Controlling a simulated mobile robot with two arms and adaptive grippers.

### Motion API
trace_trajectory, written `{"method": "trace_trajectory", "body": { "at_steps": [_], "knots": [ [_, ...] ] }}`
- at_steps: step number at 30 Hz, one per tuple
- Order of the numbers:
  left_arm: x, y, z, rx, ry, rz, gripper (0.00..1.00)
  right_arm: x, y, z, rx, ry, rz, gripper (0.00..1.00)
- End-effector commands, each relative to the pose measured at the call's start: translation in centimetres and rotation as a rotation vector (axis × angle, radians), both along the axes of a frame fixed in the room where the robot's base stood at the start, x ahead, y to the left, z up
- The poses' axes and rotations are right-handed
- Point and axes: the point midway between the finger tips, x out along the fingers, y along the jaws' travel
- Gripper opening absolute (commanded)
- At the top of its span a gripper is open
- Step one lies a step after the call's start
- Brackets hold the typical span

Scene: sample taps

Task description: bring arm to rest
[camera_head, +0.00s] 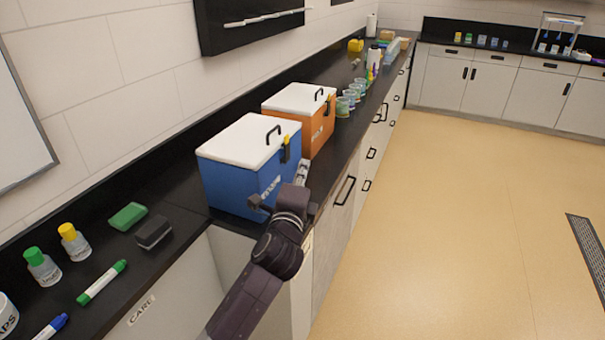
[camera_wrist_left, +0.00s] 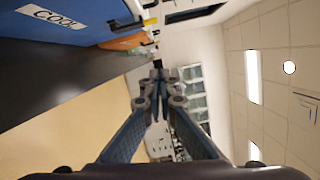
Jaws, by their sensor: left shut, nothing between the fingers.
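My left arm reaches in from the bottom of the head view, and its gripper (camera_head: 303,168) is beside the front right corner of the blue cooler box (camera_head: 233,186). In the left wrist view the fingertips of my left gripper (camera_wrist_left: 157,68) meet with nothing between them. The blue box also shows at the upper left of the wrist view (camera_wrist_left: 85,15). In the head view the gripper covers part of the box's right side; I cannot tell whether they touch. My right gripper is not in view.
An orange cooler box (camera_head: 316,128) stands behind the blue one on the black counter. Several cups (camera_head: 343,106) stand beyond it. Bottles (camera_head: 74,241), a green marker (camera_head: 101,282) and a black eraser (camera_head: 153,232) are at the near left. The floor (camera_head: 450,220) at right is clear.

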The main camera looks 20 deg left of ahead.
Motion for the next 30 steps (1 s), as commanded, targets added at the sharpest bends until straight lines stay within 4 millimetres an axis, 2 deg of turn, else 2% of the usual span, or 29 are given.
{"method": "trace_trajectory", "body": {
  "at_steps": [6,19,21,23,26,29,30],
  "knots": [
    [-1.0,-0.2,0.0,0.001,-0.001,0.0,0.0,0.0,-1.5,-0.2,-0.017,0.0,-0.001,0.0],
    [-1.0,-0.2,0.0,0.0,0.001,0.001,0.0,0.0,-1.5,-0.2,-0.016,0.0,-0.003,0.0],
    [-1.3,-0.1,-0.6,-0.021,0.012,0.003,0.0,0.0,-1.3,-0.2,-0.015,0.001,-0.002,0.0],
    [-2.0,0.1,-1.9,-0.07,0.038,0.01,0.0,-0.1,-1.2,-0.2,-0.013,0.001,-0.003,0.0],
    [-4.5,0.6,-6.0,-0.235,0.121,0.038,0.0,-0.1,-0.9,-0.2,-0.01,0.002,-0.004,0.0],
    [-8.7,0.9,-11.7,-0.476,0.244,0.101,0.0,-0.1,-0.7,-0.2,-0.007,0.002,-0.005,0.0],
    [-10.8,0.8,-14.0,-0.579,0.299,0.135,0.0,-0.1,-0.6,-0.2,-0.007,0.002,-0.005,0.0]
  ]
}}
